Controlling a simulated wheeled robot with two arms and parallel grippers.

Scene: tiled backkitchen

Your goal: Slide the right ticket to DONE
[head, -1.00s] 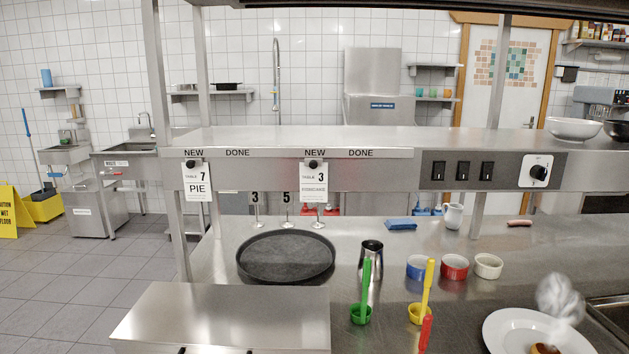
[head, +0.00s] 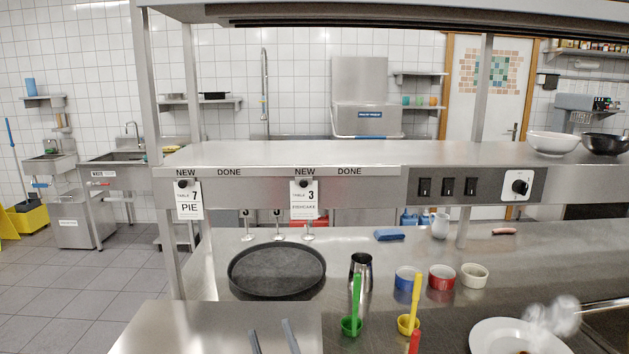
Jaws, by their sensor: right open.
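The right ticket (head: 305,205), a white card reading TABLE 3 with what looks like FISHCAKE, hangs from a dark round knob on the shelf's front rail. It is under the right NEW label (head: 305,172). The right DONE label (head: 349,171) is to its right, with bare rail below it. The left ticket (head: 188,206), TABLE 7 PIE, hangs under the left NEW label. My right gripper (head: 272,336) is at the bottom edge, its two grey fingers apart and empty, well below the right ticket. My left gripper is out of view.
A steel box top (head: 210,325) lies at the lower left. A round black pan (head: 277,270) and a steel jug (head: 361,268) stand on the counter under the shelf. Green (head: 352,310) and yellow (head: 408,315) handled tools stand at the right. Switches (head: 447,187) sit on the rail further right.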

